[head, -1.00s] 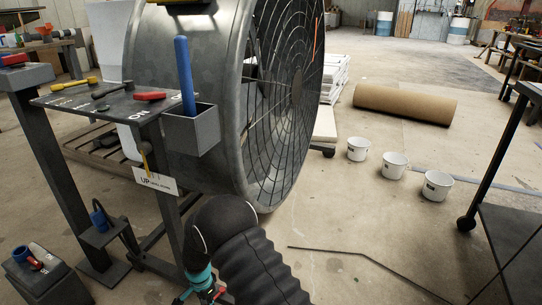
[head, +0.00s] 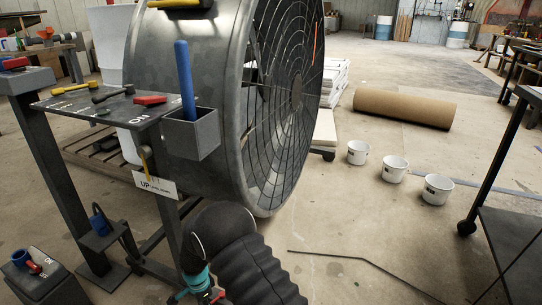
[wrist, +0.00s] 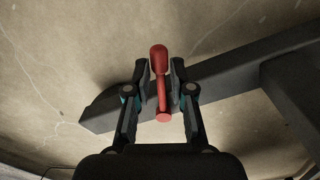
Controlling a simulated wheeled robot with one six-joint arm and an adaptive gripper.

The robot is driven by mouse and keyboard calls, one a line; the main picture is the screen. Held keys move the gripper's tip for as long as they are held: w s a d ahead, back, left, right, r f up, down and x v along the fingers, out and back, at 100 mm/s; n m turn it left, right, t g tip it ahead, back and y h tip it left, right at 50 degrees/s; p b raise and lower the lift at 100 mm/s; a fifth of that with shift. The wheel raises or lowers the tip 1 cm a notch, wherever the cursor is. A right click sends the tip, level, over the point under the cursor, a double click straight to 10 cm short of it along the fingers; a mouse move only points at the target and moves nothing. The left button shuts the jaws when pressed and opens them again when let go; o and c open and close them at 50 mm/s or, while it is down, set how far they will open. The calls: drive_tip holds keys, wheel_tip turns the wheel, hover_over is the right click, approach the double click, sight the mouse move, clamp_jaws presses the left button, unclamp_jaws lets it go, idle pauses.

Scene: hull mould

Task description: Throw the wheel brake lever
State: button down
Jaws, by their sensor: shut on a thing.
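In the wrist view a red lever (wrist: 158,60) with a rounded end stands between my two black fingertips. My gripper (wrist: 160,72) is shut on it, one finger on each side. The lever is over a dark beam (wrist: 235,77) close to the concrete floor. In the head view my gripper's teal and red parts (head: 197,283) show at the bottom edge, beside the dark stand, and my black arm hides much of that spot. The fingertips are not clear there.
A large grey caged drum (head: 250,110) stands behind the stand. The stand's top (head: 100,107) holds several coloured handles, with a blue rod (head: 184,80) in a grey holder beside it. White buckets (head: 395,168) and a brown roll (head: 403,106) are on the right. The floor between is mostly clear.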

drive_tip(key=shift+a, duration=0.15)
drive_tip(key=shift+w+a+m, duration=0.1)
drive_tip(key=shift+m, duration=0.4)
drive_tip(key=shift+w+a+m, duration=0.2)
drive_tip(key=shift+w+m, duration=0.05)
drive_tip(key=shift+m, duration=0.25)
drive_tip(key=c, duration=1.1)
unclamp_jaws()
drive_tip(key=shift+a, duration=0.1)
drive_tip(key=shift+r, duration=0.1)
wheel_tip(320, 180, up, 6)
drive_tip(key=p, duration=0.2)
drive_tip(key=shift+w+p, duration=0.1)
drive_tip(key=shift+p, duration=0.25)
